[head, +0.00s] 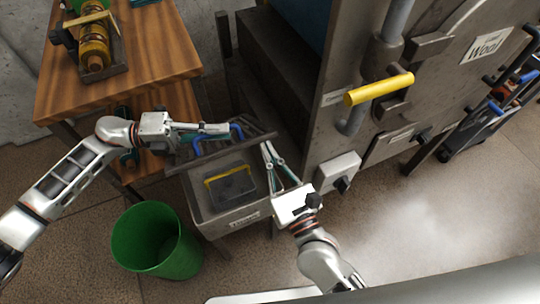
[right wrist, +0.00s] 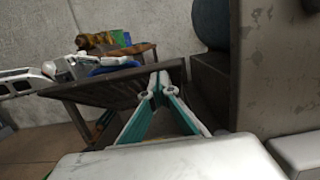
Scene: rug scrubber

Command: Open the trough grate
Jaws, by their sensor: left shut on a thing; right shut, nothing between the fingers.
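The metal trough (head: 225,221) stands low beside the machine. Its dark grate (head: 222,152) is raised at a steep tilt along the far side of the trough, leaving the inside in view. My left gripper (head: 228,128) is shut on the grate's blue handle (head: 196,147). In the right wrist view the grate (right wrist: 105,92) slopes up in front of the right fingers, with the blue handle (right wrist: 113,70) above it. My right gripper (head: 266,150) is shut and empty at the grate's right end; whether it touches the grate I cannot tell.
A dark block with a yellow handle (head: 231,188) sits inside the trough. A green bin (head: 157,242) stands at the front left. A wooden table (head: 150,50) is at the back left. The machine (head: 325,110) with a yellow lever (head: 379,89) stands close on the right.

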